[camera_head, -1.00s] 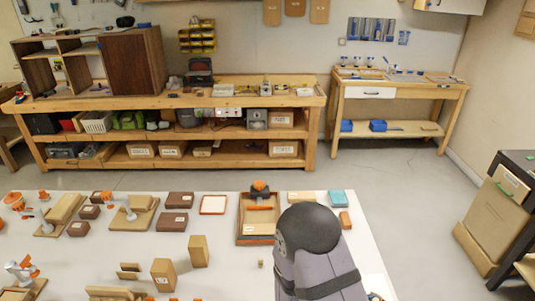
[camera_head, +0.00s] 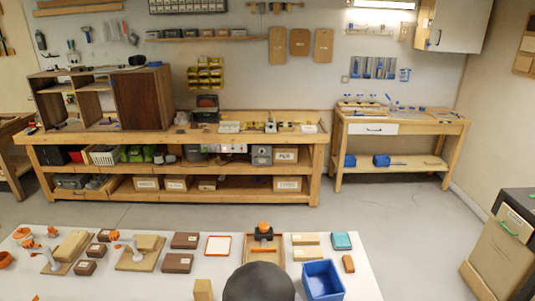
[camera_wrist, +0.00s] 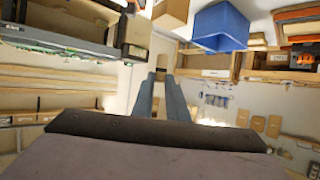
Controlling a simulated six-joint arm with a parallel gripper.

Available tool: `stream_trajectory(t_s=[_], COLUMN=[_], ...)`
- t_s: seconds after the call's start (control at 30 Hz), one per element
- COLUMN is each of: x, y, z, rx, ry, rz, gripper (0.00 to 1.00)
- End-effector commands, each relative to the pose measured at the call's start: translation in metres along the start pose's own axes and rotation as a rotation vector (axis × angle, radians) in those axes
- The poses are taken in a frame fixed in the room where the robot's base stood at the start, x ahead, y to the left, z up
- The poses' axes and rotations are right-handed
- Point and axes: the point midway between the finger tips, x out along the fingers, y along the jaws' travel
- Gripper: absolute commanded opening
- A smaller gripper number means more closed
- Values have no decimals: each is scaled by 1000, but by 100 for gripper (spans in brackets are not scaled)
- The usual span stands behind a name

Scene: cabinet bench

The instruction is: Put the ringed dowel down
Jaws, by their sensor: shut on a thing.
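My gripper (camera_wrist: 161,88) shows in the wrist view with its two grey fingers close together. A small tan piece (camera_wrist: 160,75) sits between the fingertips, and I take it to be the ringed dowel; its ring is too small to make out. In the head view a dark rounded part of my arm covers the front middle of the table, so the gripper and dowel are hidden there. A blue open bin (camera_head: 322,283) stands on the white table at the front right, and it also shows in the wrist view (camera_wrist: 220,28).
The white table (camera_head: 373,283) holds brown boxes (camera_head: 178,263), a wooden tray (camera_head: 277,252) with an orange-topped tool, a tan block (camera_head: 203,290), a teal box (camera_head: 341,240) and an orange block (camera_head: 348,263). A long wooden workbench (camera_head: 170,136) stands behind, across open floor.

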Motion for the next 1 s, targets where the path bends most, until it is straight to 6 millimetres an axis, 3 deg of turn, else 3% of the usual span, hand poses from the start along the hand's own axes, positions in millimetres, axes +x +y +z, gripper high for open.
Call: stream_trajectory(t_s=[0.03, 0.23, 0.57, 0.77, 1.0], x=[5, 14, 21, 49, 98], y=[0, 0, 4, 22, 49], z=[11, 32, 38, 50, 67], rx=[0, 0, 7, 37, 100], ry=[0, 0, 0, 0, 0], rz=[0, 1, 16, 90, 228], gripper=[0, 0, 0, 0, 0])
